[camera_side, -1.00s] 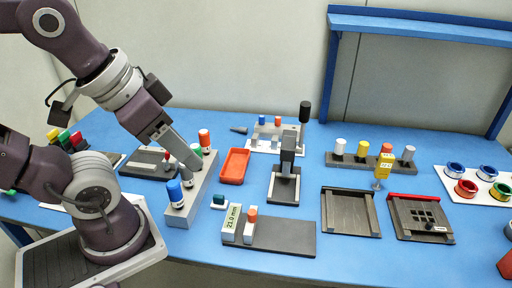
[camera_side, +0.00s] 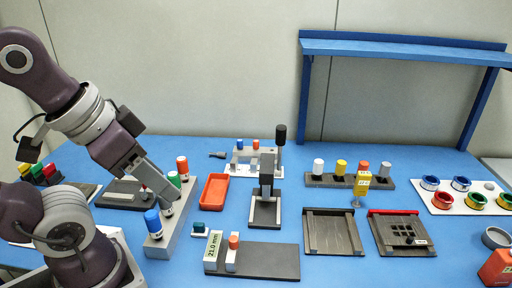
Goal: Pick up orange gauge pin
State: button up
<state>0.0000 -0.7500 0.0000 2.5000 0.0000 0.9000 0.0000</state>
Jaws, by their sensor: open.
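A grey block (camera_side: 176,212) on the left of the table holds a row of capped pins. Its orange-capped pin (camera_side: 182,166) stands upright at the far end, beside a green cap (camera_side: 174,179); a blue-capped pin (camera_side: 152,221) stands at the near end. My gripper (camera_side: 168,198) points down over the middle of this block, nearer than the orange pin and apart from it. It is open; nothing shows held, though its fingertips are small and partly merge with the block. Another orange-capped piece (camera_side: 234,241) stands on a dark plate (camera_side: 270,261) beside a "21.0 mm" label (camera_side: 213,246).
An orange tray (camera_side: 214,191) and a black-knobbed press (camera_side: 266,190) stand right of the block. A white rack (camera_side: 240,169) with blue and orange caps is behind. A dark strip (camera_side: 320,181) holds several capped pins at right.

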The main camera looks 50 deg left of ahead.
jog(key=w+a+r+n+h, duration=0.2)
jog(key=w+r, duration=0.1)
jog(key=w, duration=0.9)
jog(key=n+g+y, duration=0.2)
jog(key=n+y, duration=0.3)
send_over(255, 142)
jog(key=s+d, duration=0.1)
jog(key=s, duration=0.2)
notch_tip(255, 142, down, 21)
jog(key=x, duration=0.3)
jog(key=w+x, duration=0.1)
jog(key=x, duration=0.2)
jog(key=shift+w+d, duration=0.2)
jog(key=shift+w, duration=0.05)
jog(key=shift+r, duration=0.1)
grip_shut()
